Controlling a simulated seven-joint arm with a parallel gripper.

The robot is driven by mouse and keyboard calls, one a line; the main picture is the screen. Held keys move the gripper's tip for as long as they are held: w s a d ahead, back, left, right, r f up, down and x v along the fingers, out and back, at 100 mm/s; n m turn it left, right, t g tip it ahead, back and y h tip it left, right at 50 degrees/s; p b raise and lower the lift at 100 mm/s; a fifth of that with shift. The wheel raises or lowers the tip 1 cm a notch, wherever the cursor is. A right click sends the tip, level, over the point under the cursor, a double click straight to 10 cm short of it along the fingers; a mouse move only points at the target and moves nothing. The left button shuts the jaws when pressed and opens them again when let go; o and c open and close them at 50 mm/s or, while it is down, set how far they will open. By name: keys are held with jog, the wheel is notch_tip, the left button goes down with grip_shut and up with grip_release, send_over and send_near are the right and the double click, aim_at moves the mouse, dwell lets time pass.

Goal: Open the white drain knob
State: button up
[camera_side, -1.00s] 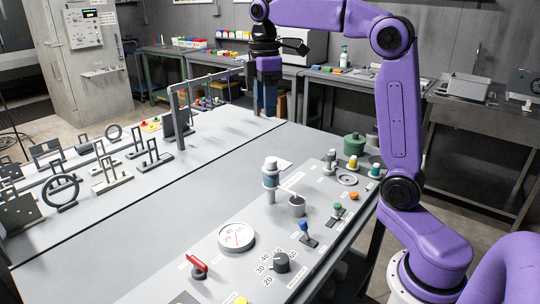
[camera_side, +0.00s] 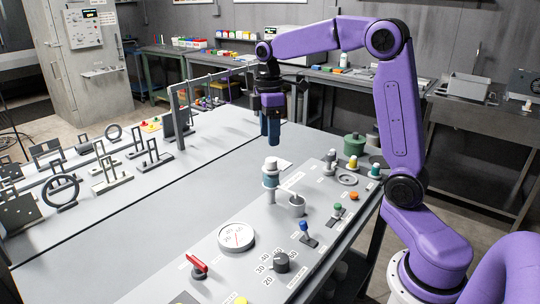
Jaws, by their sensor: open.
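The control panel (camera_side: 210,262) carries several knobs and levers, and their labels are too small to read. A white-capped knob (camera_side: 332,155) stands at the panel's far right end, in a row with a yellow one and a teal one. A taller fitting with a white top (camera_side: 270,164) and a blue-grey body stands nearer the middle. I cannot tell from the labels which is the drain knob. My gripper (camera_side: 271,140) is open and empty, with its blue fingers pointing down. In the picture it is just above the taller fitting and left of the row, touching neither.
A grey cup-like part (camera_side: 297,205), a round gauge (camera_side: 236,237), a red lever (camera_side: 197,266), a blue-tipped switch (camera_side: 304,229) and a dial (camera_side: 281,262) stand on the panel. A green canister (camera_side: 354,144) is behind the row. The grey tabletop (camera_side: 150,215) left of the panel is clear.

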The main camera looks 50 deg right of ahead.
aim_at(270, 159)
notch_tip(270, 159, down, 7)
jog(key=shift+s+a+f, duration=0.1)
jog(key=shift+s, duration=0.05)
dwell(0.4)
jog(key=c, duration=1)
jog(key=shift+c, duration=0.2)
